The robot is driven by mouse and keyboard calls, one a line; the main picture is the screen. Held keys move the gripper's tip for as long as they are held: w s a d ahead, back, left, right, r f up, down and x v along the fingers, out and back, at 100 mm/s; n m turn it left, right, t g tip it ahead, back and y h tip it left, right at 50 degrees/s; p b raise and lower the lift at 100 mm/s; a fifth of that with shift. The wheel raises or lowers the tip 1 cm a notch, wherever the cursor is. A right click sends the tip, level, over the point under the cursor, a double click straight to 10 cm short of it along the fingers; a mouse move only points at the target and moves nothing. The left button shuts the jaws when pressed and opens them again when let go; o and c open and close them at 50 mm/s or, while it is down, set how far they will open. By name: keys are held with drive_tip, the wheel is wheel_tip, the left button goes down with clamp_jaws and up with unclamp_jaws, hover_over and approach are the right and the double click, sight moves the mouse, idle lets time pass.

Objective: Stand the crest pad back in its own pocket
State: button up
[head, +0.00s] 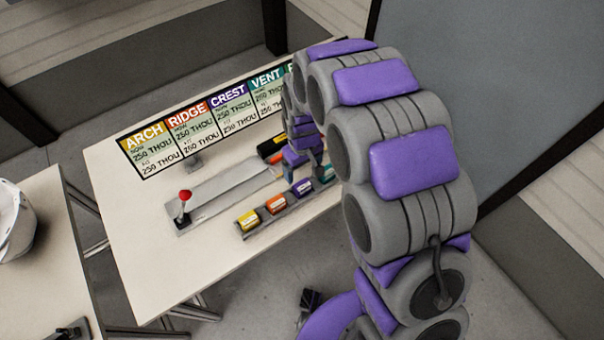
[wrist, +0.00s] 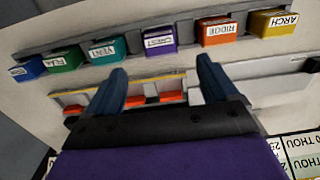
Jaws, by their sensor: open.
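The purple crest pad (wrist: 160,41) stands upright in the grey rack (wrist: 190,42), between the orange ridge pad (wrist: 217,31) and the teal vent pad (wrist: 106,50). It also shows in the head view (head: 302,188). Its label is too blurred to read. My gripper (wrist: 161,76) is open, with nothing between its two blue fingers. In the wrist view the crest pad appears beyond the gap between the fingertips, apart from them. In the head view my gripper (head: 304,158) hangs over the table behind the rack, partly hidden by my arm. How deep the pad sits cannot be told.
The yellow arch pad (wrist: 273,23), a green pad (wrist: 61,59) and a blue pad (wrist: 27,68) share the rack. A red-knobbed lever (head: 185,197) stands on a grey plate. A sign board (head: 205,118) lies behind. The table's front left is clear.

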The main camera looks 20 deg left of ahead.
wheel_tip(320, 180, up, 2)
drive_tip(key=s+d+r+m, duration=0.3)
drive_tip(key=s+d+r, duration=0.2)
drive_tip(key=d+r, duration=0.3)
drive_tip(key=s+d+r+m, duration=0.2)
drive_tip(key=s+d+r, duration=0.4)
drive_tip(key=d, duration=0.4)
drive_tip(key=s+d+r+m+g, duration=0.1)
drive_tip(key=s+d, duration=0.3)
drive_tip(key=s, duration=0.4)
drive_tip(key=s+d+r+m, duration=0.4)
drive_tip(key=s, duration=0.3)
drive_tip(key=shift+s+d+g, duration=0.35)
drive_tip(key=shift+g, duration=0.05)
